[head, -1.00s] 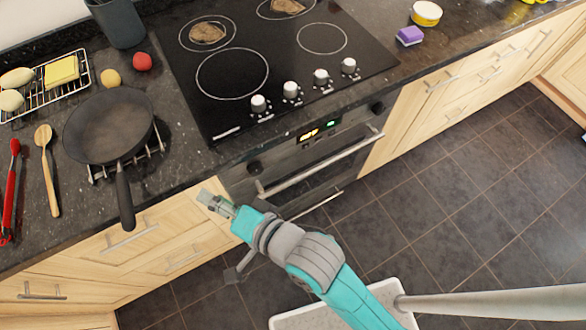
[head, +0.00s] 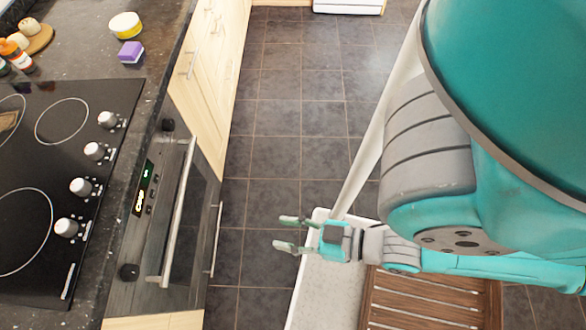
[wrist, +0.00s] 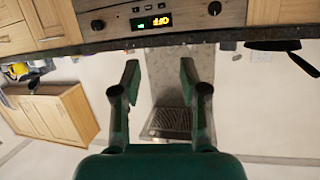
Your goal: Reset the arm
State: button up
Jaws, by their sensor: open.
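My gripper (head: 290,234) is open and empty in the head view, with its two fingers pointing left toward the oven front. It hangs over the floor beside my base, apart from the counter and the oven. The wrist view also shows my gripper (wrist: 160,80) with both fingers spread and nothing between them. My teal and grey arm is folded close to my body and fills the right side of the head view.
The oven (head: 165,215) with its long handle and the black hob (head: 40,190) stand at the left. A purple sponge (head: 131,51) and a yellow tub (head: 126,25) sit on the counter. The tiled floor (head: 290,120) ahead is clear.

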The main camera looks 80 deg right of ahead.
jog(key=shift+s+d+r+n+h, duration=0.15)
jog(key=shift+s, duration=0.4)
jog(key=shift+s+d+r+n+h, duration=0.1)
jog(key=shift+s+r+n+h, duration=0.05)
jog(key=shift+s, duration=0.35)
